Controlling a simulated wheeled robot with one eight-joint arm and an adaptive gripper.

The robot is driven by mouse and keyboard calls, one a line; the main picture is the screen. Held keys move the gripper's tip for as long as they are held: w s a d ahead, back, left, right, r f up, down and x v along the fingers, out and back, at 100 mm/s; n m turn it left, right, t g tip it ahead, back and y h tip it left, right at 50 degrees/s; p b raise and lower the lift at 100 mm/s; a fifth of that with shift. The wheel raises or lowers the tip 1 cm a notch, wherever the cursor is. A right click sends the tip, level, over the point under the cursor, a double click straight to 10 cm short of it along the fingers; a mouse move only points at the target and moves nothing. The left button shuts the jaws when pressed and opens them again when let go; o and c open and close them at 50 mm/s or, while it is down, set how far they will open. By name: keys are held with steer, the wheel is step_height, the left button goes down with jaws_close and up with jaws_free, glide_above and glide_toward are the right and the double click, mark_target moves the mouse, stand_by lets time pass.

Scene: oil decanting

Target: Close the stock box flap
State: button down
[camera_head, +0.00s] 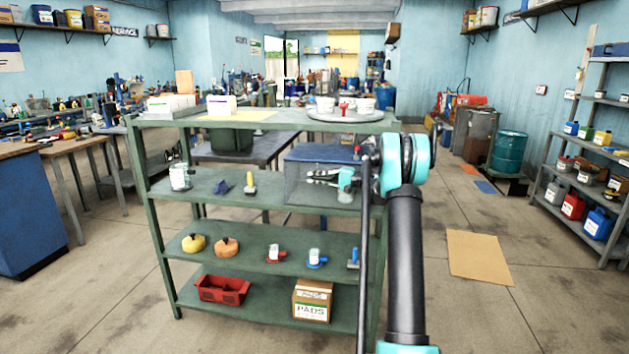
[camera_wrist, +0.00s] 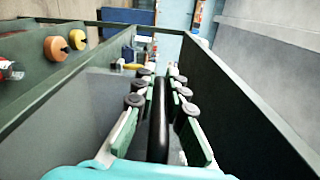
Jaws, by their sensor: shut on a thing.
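The stock box (camera_head: 325,153) is on the upper middle shelf of the green rack, at its right end, and its blue top shows in the head view. A grey panel that looks like its flap (camera_head: 305,191) shows at the front of the box. My gripper (camera_head: 327,177) is in front of the box, among these grey surfaces. In the wrist view my gripper (camera_wrist: 159,98) has its fingers on both sides of a dark bar (camera_wrist: 158,130), which looks like the flap's handle. My arm hides the box's right side. The flap's exact angle is hard to tell.
The green rack (camera_head: 150,205) holds a jar (camera_head: 180,177), a yellow disc (camera_head: 193,243), an orange disc (camera_head: 227,247), a red bin (camera_head: 222,289) and a carton (camera_head: 312,301). A round tray (camera_head: 345,116) with white cups is on top.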

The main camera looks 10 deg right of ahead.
steer(key=shift+w+d, duration=0.1)
steer(key=shift+d, duration=0.05)
steer(key=c, duration=1.6)
jaws_free()
steer(key=shift+o, duration=0.2)
steer(key=v, duration=1.2)
